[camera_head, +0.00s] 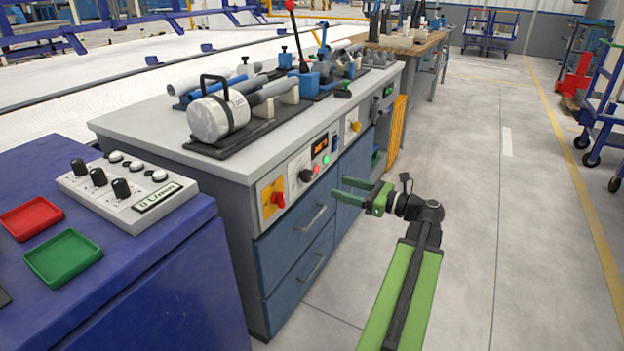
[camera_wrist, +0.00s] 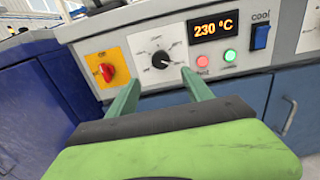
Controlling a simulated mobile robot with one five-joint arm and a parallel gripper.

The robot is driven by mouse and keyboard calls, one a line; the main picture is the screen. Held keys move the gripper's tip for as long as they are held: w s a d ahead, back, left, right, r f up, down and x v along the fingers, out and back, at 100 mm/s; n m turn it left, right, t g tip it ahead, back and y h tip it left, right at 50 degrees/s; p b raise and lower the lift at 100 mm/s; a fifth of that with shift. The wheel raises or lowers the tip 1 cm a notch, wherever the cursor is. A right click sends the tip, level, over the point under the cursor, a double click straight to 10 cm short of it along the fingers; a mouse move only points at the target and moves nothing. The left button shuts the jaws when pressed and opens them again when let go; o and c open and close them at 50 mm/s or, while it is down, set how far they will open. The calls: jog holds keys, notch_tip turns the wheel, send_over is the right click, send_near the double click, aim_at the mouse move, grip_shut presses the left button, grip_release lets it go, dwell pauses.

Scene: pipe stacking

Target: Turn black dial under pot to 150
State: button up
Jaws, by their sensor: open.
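The black dial (camera_wrist: 160,60) sits on a white panel on the front of the workbench, with printed marks around it. It also shows in the head view (camera_head: 306,175). The display (camera_wrist: 215,27) to its right reads 230 °C. The white pot (camera_head: 218,117) lies on the bench top above the panel. My gripper (camera_head: 337,188) is open and empty in front of the panel. In the wrist view its green fingers (camera_wrist: 162,93) point at the panel, one on each side below the dial, apart from it.
A red switch on a yellow plate (camera_wrist: 107,72) is left of the dial. A red light (camera_wrist: 202,61), green light (camera_wrist: 230,56) and blue cool switch (camera_wrist: 261,37) are to its right. Drawers (camera_head: 295,242) lie below.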

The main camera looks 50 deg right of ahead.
aim_at(310, 178)
jog(key=x, duration=1.1)
jog(key=shift+d, duration=0.1)
grip_shut()
jog(key=shift+a, duration=0.25)
jog(key=shift+d, duration=0.15)
